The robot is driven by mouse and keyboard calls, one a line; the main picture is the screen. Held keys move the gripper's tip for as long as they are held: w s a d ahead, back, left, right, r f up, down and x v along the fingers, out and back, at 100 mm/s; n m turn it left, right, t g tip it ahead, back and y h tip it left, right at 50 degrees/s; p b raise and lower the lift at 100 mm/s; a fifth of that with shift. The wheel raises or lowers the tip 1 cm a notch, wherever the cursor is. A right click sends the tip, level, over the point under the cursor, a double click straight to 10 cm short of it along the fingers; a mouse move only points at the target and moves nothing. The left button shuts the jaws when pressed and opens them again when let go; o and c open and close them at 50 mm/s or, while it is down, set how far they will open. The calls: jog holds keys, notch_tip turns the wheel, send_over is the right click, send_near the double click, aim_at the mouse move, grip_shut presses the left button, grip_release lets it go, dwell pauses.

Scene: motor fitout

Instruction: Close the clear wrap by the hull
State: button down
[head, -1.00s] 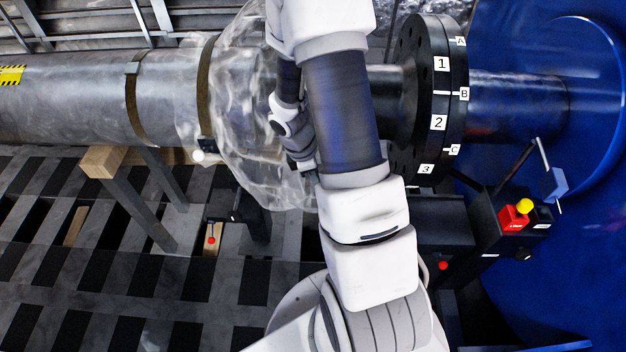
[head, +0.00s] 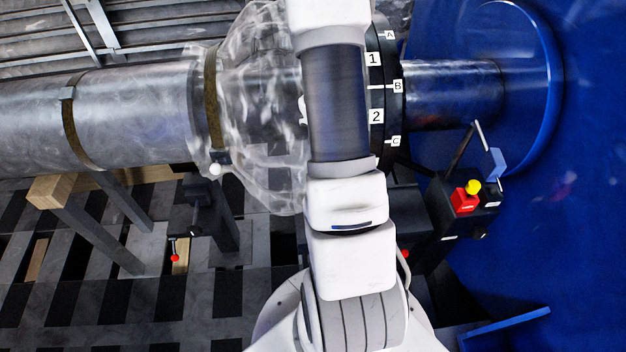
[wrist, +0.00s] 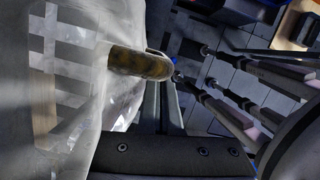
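The clear wrap (head: 258,130) hangs loosely around the shaft in the head view, wide and crumpled to the left of my arm. A brown band (head: 212,100) with a small white knob (head: 215,169) circles its left end. Its right side is hidden behind my arm. In the wrist view the cloudy wrap (wrist: 75,85) fills the left side, with a brown band (wrist: 140,64) beside it. My gripper is hidden behind my arm in the head view. No fingertips can be made out clearly in the wrist view.
A black flange (head: 390,110) with number and letter labels stands right of my arm. A large blue body (head: 560,230) rises at the right. A control box (head: 465,210) with a red-and-yellow button stands below the shaft. A wood-topped support (head: 62,188) is at lower left.

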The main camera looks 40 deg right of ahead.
jog(key=shift+s+d, duration=0.6)
jog(key=shift+d, duration=0.35)
jog(key=shift+s+d, duration=0.6)
jog(key=shift+d, duration=0.35)
jog(key=w+a+r+p, duration=0.1)
jog(key=w+a+r, duration=0.1)
jog(key=a+r, duration=0.4)
jog(key=v, duration=0.3)
jog(key=shift+d+r+p, duration=0.25)
jog(key=shift+r+p, duration=0.05)
jog(key=shift+r, duration=0.15)
jog(key=shift+w, duration=0.1)
